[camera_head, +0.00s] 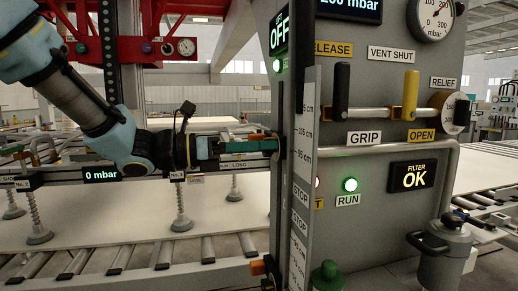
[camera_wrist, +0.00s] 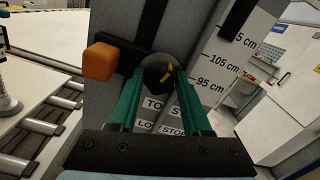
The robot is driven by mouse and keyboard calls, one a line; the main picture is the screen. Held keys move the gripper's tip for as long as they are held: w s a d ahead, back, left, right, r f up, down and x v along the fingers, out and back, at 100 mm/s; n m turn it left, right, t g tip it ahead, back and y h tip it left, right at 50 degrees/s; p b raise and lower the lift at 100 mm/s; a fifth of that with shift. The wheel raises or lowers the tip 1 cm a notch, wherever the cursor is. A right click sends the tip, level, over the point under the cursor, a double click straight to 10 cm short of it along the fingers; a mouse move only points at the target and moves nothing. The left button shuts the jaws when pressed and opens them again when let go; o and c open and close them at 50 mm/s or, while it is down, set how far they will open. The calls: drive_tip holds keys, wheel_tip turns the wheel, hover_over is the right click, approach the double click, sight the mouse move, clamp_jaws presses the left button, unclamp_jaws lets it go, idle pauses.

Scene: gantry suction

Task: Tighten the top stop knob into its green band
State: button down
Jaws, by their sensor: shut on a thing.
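The top stop knob (camera_wrist: 158,68) is dark and round with a short yellow-orange mark on its face, in the upper middle of the wrist view. My gripper (camera_wrist: 159,84) has its two green fingers shut on this knob, one on each side. In the head view my gripper (camera_head: 270,143) reaches from the left to the scale plate, and the knob is mostly hidden there. An orange block (camera_wrist: 101,61) sits on the dark stop bar left of the knob. The scale (camera_wrist: 205,70) shows 95 and 105 cm marks. I cannot make out a green band on the knob.
A grey panel (camera_head: 380,165) with handles, labels and a green RUN lamp (camera_head: 350,185) stands right of the scale. A lower orange stop block (camera_head: 257,267) sits near the scale's foot. Suction cups (camera_head: 181,222) rest over a pale board (camera_head: 100,215) on rollers.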

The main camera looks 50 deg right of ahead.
drive_tip(key=m+b, duration=0.4)
drive_tip(key=m, duration=0.1)
drive_tip(key=shift+b, duration=0.4)
drive_tip(key=shift+c, duration=1.7)
unclamp_jaws()
drive_tip(key=b+v, duration=0.2)
drive_tip(key=v, duration=0.9)
drive_tip(key=shift+r, duration=0.15)
